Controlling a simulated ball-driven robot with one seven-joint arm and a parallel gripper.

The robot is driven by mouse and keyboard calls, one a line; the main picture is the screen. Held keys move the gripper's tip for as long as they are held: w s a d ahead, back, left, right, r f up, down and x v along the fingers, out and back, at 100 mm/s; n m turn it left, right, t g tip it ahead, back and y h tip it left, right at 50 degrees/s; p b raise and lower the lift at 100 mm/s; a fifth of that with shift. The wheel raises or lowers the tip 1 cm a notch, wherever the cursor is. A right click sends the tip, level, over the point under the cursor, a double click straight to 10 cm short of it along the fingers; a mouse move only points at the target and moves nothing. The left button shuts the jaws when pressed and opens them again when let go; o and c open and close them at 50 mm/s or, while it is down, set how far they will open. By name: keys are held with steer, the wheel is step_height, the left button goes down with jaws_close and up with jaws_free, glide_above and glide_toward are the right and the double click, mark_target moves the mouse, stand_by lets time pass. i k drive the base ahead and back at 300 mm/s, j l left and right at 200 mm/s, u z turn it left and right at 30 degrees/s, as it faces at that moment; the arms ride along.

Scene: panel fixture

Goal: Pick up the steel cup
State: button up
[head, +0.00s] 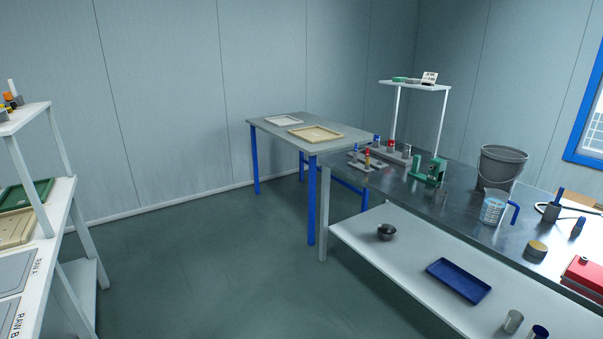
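A small grey metallic cylinder that looks like the steel cup (513,321) stands upright on the white lower shelf (410,262) of the bench, near the bottom right of the head view. A dark blue cup (539,332) is close to its right, cut off by the bottom edge of the picture. My gripper is not in view.
The shelf also holds a blue tray (458,281) and a dark bowl (387,232). The metal benchtop (455,222) above carries a grey bucket (501,167), a blue-handled jug (494,207) and a red box (584,278). The green floor (220,270) is clear in the middle.

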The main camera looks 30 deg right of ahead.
mark_target(440, 196)
steer(key=i, duration=1.8)
steer(key=i+j+z, duration=0.2)
steer(key=i, duration=0.65)
steer(key=i+z, duration=0.2)
steer(key=z, duration=0.25)
steer(key=i+j+z, duration=0.15)
steer(key=z, duration=0.25)
steer(key=i+j+z, duration=0.1)
steer(key=z, duration=0.35)
steer(key=j+z, duration=0.2)
steer(key=z, duration=0.3)
steer(key=j+z, duration=0.2)
steer(key=z, duration=0.3)
steer(key=j+z, duration=0.15)
steer(key=z, duration=0.35)
steer(key=i+j, duration=0.1)
steer(key=i, duration=0.15)
